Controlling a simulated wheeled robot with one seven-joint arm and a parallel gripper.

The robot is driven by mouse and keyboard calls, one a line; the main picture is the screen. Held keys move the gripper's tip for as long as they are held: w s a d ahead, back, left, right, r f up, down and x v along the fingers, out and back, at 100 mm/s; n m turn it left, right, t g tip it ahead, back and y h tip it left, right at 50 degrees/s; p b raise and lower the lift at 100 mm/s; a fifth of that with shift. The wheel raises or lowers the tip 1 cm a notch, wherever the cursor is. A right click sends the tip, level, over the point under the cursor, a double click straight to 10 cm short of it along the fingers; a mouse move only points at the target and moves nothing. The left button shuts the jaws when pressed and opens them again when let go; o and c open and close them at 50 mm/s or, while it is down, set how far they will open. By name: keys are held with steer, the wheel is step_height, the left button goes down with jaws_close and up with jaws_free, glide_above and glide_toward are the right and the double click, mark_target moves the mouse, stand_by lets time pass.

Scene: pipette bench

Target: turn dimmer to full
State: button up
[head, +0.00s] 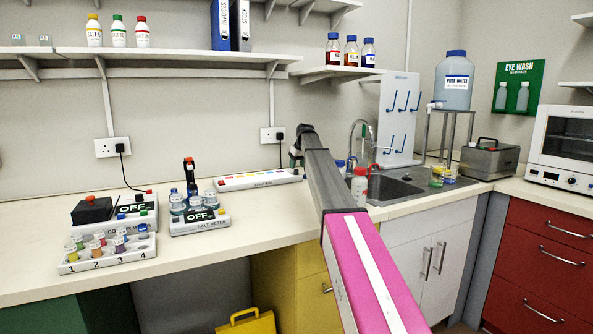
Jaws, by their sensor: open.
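I cannot pick out a dimmer for certain; one could be hidden behind my arm or be too small to tell. My gripper (295,160) is at the far end of my arm, over the back of the white bench, in front of the wall socket (272,135). It is small and dark here, is open, and nothing shows between its fingers. Just below and to its left lies a long white strip with coloured patches (257,180).
A numbered rack of coloured vials (108,255) stands at the bench's front left. A red-capped bottle (360,187) and the sink (395,187) are right of my arm. Shelves with bottles hang above. The bench front between the salt meter and my arm is clear.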

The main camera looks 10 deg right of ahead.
mark_target(296, 172)
steer(key=shift+x, duration=1.45)
steer(key=c, duration=0.9)
steer(key=shift+a+m, duration=0.1)
steer(key=shift+m, duration=0.3)
steer(key=m+h, duration=0.1)
steer(key=m, duration=0.2)
steer(key=shift+h, duration=0.4)
steer(key=shift+m+h, duration=0.6)
steer(key=shift+m, duration=1.4)
